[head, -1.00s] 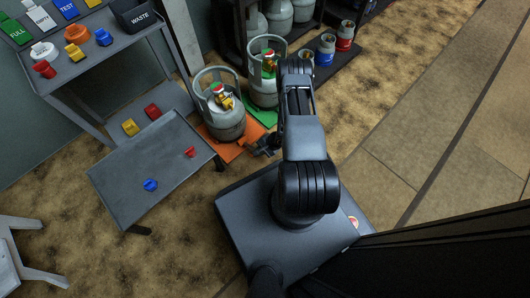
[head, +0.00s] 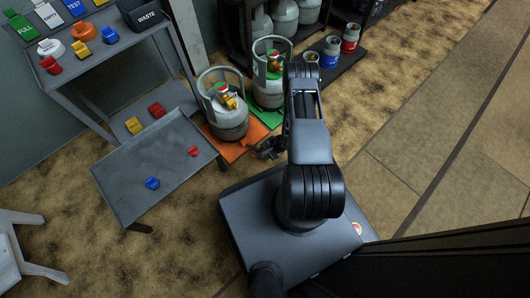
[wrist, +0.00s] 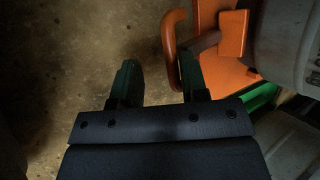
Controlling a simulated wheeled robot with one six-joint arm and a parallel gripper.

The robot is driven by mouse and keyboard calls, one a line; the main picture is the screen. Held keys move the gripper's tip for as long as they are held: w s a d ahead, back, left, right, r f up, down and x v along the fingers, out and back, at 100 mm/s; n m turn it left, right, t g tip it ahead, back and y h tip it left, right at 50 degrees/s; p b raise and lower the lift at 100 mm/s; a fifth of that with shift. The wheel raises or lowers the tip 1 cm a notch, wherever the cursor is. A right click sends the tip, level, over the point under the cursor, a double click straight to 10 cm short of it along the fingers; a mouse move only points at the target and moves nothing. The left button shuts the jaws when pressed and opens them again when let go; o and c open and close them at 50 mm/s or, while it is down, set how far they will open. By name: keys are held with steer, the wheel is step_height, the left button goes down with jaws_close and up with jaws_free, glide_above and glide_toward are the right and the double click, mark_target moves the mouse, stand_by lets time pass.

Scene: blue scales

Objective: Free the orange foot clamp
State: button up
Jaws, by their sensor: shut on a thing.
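The orange foot clamp (wrist: 172,45) shows in the wrist view as a curved orange handle by the orange base plate (wrist: 222,60). In the head view the orange plate (head: 222,148) lies under the front grey cylinder (head: 229,122). My gripper (head: 268,149) is low at the plate's right corner. The fingers look well apart, and the dark picture hides the exact contact.
A second cylinder (head: 270,82) stands on a green plate (head: 267,114) just behind. A low grey table (head: 150,200) with a blue and a red piece is to the left. A shelf (head: 65,75) with coloured parts stands behind it. Open floor lies at the right.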

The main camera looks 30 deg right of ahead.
steer(key=shift+s+a+f, duration=0.1)
steer(key=shift+s+f, duration=0.25)
steer(key=shift+s, duration=0.05)
steer(key=shift+s+d+r+p, duration=0.1)
steer(key=shift+d+r+p, duration=0.1)
steer(key=shift+r+p, duration=0.25)
steer(key=w+p+v, duration=0.1)
steer(key=p+v, duration=0.4)
steer(key=v, duration=0.8)
steer(key=shift+d+r, duration=0.15)
steer(key=shift+r, duration=0.05)
